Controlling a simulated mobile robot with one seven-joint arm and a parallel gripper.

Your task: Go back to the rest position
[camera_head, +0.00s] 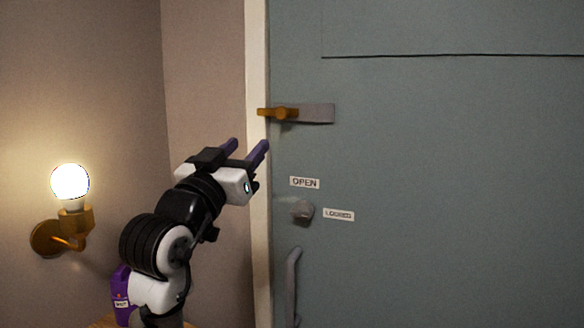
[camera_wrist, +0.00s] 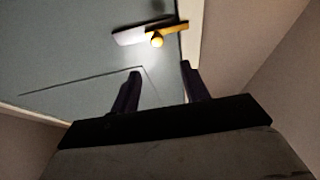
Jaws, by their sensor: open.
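My gripper (camera_head: 247,149) is raised in front of the white door frame, at the left edge of a grey-green door (camera_head: 430,150). Its two purple fingers are apart with nothing between them. In the wrist view my gripper (camera_wrist: 160,82) also shows open and empty. A latch with a brass end and grey bar (camera_head: 305,113) sits on the door above and right of the fingers, apart from them in the head view. The latch (camera_wrist: 148,34) also shows beyond the fingertips in the wrist view.
A grey knob (camera_head: 302,210) sits between the OPEN label (camera_head: 304,182) and the LOCKED label (camera_head: 339,215). A grey handle (camera_head: 292,287) is below. A lit wall lamp (camera_head: 70,183) stands out at the left. Bare wall (camera_head: 205,80) lies above my arm.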

